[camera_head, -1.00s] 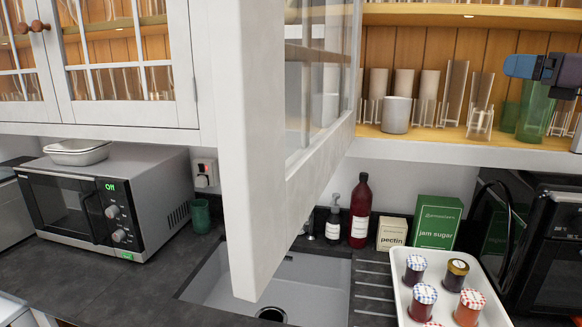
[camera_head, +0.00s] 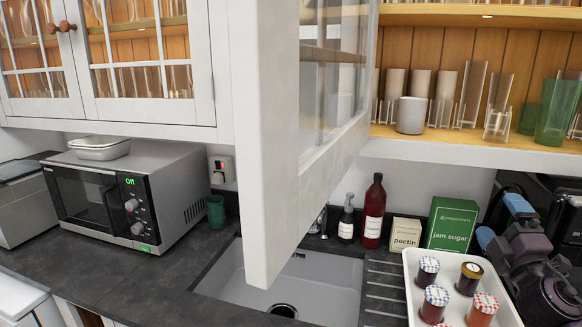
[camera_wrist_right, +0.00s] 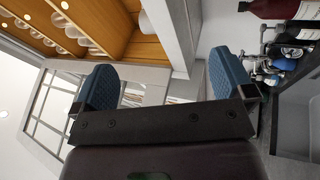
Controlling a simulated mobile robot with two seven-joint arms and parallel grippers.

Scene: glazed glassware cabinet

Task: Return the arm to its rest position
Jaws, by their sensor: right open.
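My right gripper (camera_head: 502,221) is at the lower right in the head view, below the cabinet shelf and just right of the jam tray. Its two blue-padded fingers are apart with nothing between them. In the right wrist view the open fingers (camera_wrist_right: 166,82) also show empty, with the cabinet beyond them. My right arm comes in from the lower right corner and hides part of the counter and the black appliance there. My left gripper is not in view.
The white cabinet door (camera_head: 262,150) stands open, jutting toward me. A green glass (camera_head: 557,112) stands on the shelf (camera_head: 470,148). A white tray (camera_head: 413,290) with jam jars, a jam sugar box (camera_head: 452,224) and a red bottle (camera_head: 374,212) are below. A sink (camera_head: 305,280) lies left.

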